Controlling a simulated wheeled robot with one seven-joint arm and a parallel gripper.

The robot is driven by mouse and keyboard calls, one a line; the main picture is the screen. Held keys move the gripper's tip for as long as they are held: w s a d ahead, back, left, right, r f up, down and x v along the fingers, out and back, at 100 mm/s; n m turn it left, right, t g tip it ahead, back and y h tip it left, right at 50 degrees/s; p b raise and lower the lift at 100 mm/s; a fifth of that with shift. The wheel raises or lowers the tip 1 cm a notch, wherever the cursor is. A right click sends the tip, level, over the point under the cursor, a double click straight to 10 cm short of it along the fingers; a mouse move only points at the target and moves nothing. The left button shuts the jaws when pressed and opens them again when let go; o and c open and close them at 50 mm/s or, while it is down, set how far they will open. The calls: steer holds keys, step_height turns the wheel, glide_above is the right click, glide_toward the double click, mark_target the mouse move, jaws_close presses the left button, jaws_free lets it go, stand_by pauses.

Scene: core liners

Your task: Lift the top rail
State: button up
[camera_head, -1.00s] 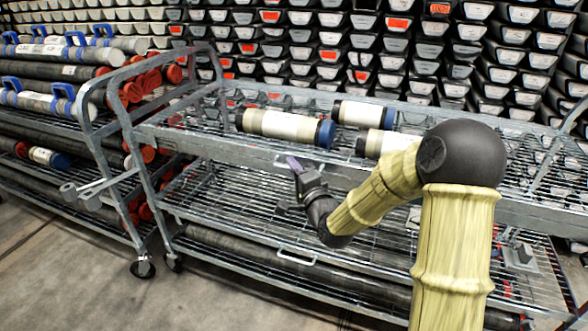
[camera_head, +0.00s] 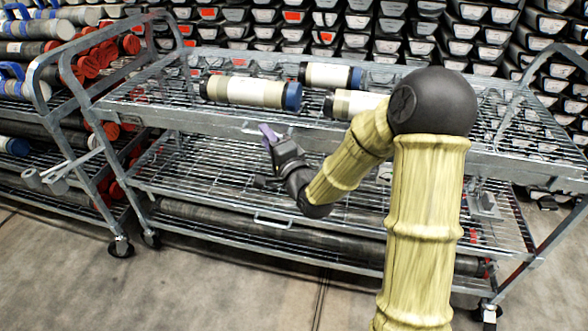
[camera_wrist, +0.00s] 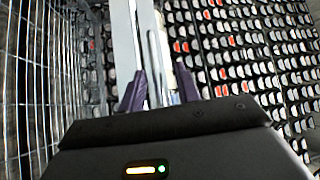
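The top rail (camera_head: 185,119) is the grey metal front beam of the upper wire shelf on the cart. A small bar handle (camera_head: 251,128) shows on it, partly hidden by my gripper. My gripper (camera_head: 267,132), with purple fingers, is in front of the rail by this handle. In the wrist view, my two fingers (camera_wrist: 161,88) stand apart, with a thin metal bar (camera_wrist: 153,50) running between their tips. The pale rail (camera_wrist: 125,50) lies beside it on the left. I cannot tell whether a finger touches the bar.
Several core tubes (camera_head: 250,92) lie on the upper shelf. A lower handle (camera_head: 272,221) is on the shelf below. Another loaded cart (camera_head: 60,110) stands close on the left. Racks of core liners (camera_head: 350,30) fill the back. The floor (camera_head: 200,290) in front is clear.

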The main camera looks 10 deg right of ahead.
steer(key=b+v, duration=1.4)
steer(key=b, duration=0.2)
stand_by(0.5)
steer(key=shift+s, duration=0.15)
